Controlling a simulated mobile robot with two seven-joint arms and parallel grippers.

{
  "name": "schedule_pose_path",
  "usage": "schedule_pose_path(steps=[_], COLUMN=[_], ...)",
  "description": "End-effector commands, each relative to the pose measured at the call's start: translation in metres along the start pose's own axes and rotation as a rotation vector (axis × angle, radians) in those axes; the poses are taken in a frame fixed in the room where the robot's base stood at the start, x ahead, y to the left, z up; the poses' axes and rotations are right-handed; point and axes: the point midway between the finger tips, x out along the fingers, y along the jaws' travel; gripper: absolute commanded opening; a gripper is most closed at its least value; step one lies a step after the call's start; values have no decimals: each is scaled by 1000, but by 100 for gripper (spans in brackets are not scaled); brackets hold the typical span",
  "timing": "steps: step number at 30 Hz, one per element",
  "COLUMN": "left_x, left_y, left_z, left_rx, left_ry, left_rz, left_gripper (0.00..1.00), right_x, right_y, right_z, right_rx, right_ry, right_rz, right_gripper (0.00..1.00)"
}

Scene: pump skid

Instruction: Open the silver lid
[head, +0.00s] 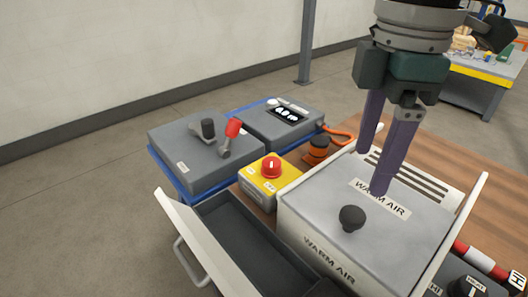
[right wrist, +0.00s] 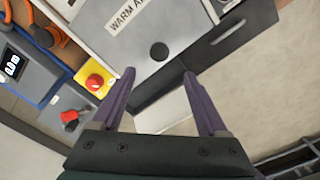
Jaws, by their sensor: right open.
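The silver lid (head: 310,196) is the flat grey top of a box marked WARM AIR, with a round black knob (head: 351,217) near its front edge. It lies flat and looks closed. In the right wrist view the lid (right wrist: 180,28) and its knob (right wrist: 159,51) show ahead of my fingers. My right gripper (head: 374,173) is open and empty, with purple fingers pointing down above the lid, behind the knob in the head view. In the right wrist view the gripper (right wrist: 158,73) has its fingertips either side of the knob's line, apart from it. My left gripper is not in view.
An open dark drawer (head: 245,243) with a white front juts out before the box. Left stand a yellow box with a red button (head: 271,167), a grey unit with a red-handled lever (head: 231,132) and a display unit (head: 287,115). White side panels flank the lid.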

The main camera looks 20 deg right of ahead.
Motion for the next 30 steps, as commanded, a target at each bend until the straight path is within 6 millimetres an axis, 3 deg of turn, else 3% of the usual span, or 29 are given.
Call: schedule_pose_path(steps=[5, 12, 18, 30], left_x=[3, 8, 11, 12], left_y=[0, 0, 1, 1], left_z=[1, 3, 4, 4], left_rx=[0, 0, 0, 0], left_ry=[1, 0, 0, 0], left_rz=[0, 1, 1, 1], left_gripper=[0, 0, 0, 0], right_x=[15, 62, 90, 99], right_y=[1, 0, 1, 1], right_z=[2, 2, 2, 2], right_rx=[2, 2, 1, 0], right_ry=[-5, -6, -5, -4], right_rz=[-5, -5, -3, 0], right_gripper=[77, 77, 77, 77])
